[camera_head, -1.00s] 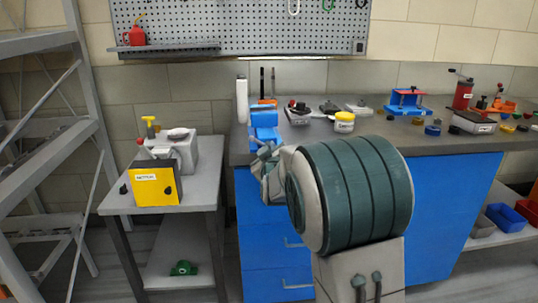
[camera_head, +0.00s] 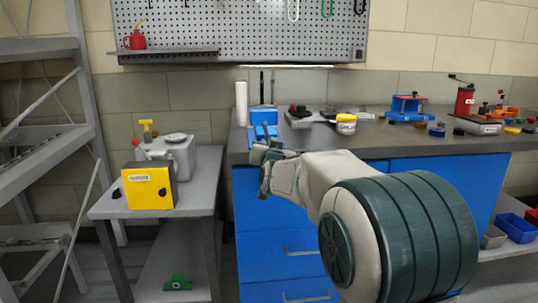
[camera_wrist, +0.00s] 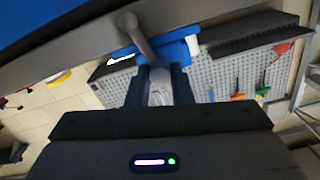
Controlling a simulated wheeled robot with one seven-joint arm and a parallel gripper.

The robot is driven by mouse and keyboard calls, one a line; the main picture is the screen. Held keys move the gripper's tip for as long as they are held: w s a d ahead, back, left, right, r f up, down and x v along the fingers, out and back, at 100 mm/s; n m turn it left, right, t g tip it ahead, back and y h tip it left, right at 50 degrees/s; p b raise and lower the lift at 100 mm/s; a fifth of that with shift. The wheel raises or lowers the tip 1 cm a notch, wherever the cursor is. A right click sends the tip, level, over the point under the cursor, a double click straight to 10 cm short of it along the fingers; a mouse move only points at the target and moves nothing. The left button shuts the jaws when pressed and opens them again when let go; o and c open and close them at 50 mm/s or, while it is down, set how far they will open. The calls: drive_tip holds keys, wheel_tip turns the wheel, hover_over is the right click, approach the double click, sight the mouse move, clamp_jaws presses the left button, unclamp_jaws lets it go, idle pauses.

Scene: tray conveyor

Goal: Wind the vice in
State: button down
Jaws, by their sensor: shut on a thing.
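The blue vice (camera_head: 263,118) stands at the left front end of the workbench and is partly hidden by my arm in the head view. It also shows in the wrist view as a blue body (camera_wrist: 172,46), with its grey handle (camera_wrist: 141,36) reaching toward my fingers. My gripper (camera_head: 264,158) is at the front of the vice, just below the bench top's edge. In the wrist view my gripper (camera_wrist: 160,86) is shut on the light grey end of the handle between its two fingers. The handle's exact hold is partly hidden.
A white roll (camera_head: 241,104) stands just left of the vice. A yellow tub (camera_head: 346,124) and several tools lie along the bench (camera_head: 375,145) to the right. A grey side table (camera_head: 205,180) with a yellow box (camera_head: 149,187) stands at left, across a gap.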

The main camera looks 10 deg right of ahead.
drive_tip(key=shift+a+m+b, duration=0.1)
drive_tip(key=shift+m+b, duration=0.3)
drive_tip(key=shift+m, duration=0.2)
drive_tip(key=c, duration=1.3)
unclamp_jaws()
drive_tip(key=shift+s, duration=0.1)
drive_tip(key=shift+s+a+p, duration=0.2)
drive_tip(key=shift+s+p, duration=0.15)
drive_tip(key=shift+s, duration=1.9)
drive_tip(key=shift+s+a+p, duration=0.15)
drive_tip(key=shift+s+p, duration=0.25)
drive_tip(key=shift+s, duration=1.9)
drive_tip(key=shift+s+a+p, duration=0.2)
drive_tip(key=shift+s+p, duration=0.15)
drive_tip(key=shift+s, duration=1.9)
